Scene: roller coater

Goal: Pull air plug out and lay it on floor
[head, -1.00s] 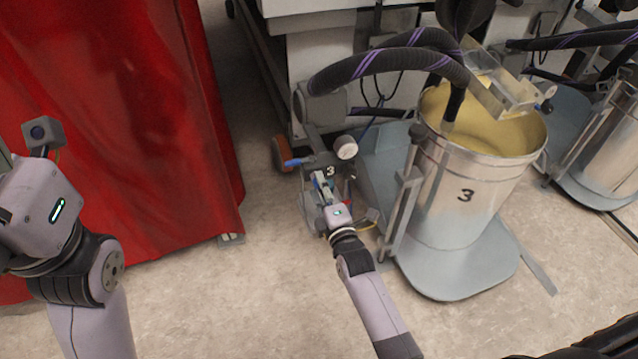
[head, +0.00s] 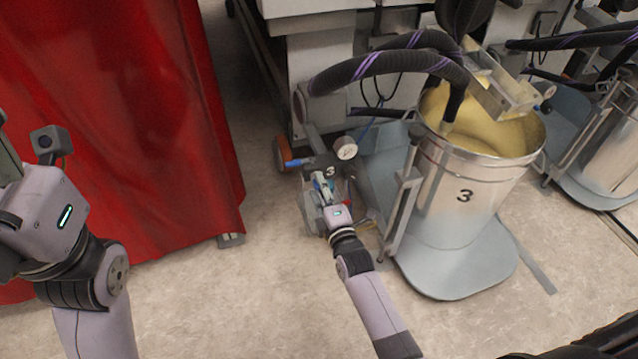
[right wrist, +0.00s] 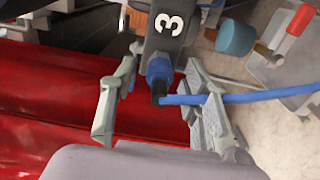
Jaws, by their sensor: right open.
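In the right wrist view, the air plug (right wrist: 159,72) is a blue fitting with a dark tip, below a dark block marked 3 (right wrist: 170,25). A blue hose (right wrist: 240,97) runs off to the right from beside its tip. My right gripper (right wrist: 160,108) is open, with one finger on each side of the plug and visible gaps between. In the head view my right gripper (head: 325,182) is at the regulator with a round gauge (head: 346,148); the plug cannot be made out clearly there.
A metal bucket marked 3 (head: 465,205) stands on a grey base right of the gripper. A red curtain (head: 130,120) hangs at the left. Dark hoses (head: 390,62) arch above. Bare floor (head: 230,300) lies in front, between my arms.

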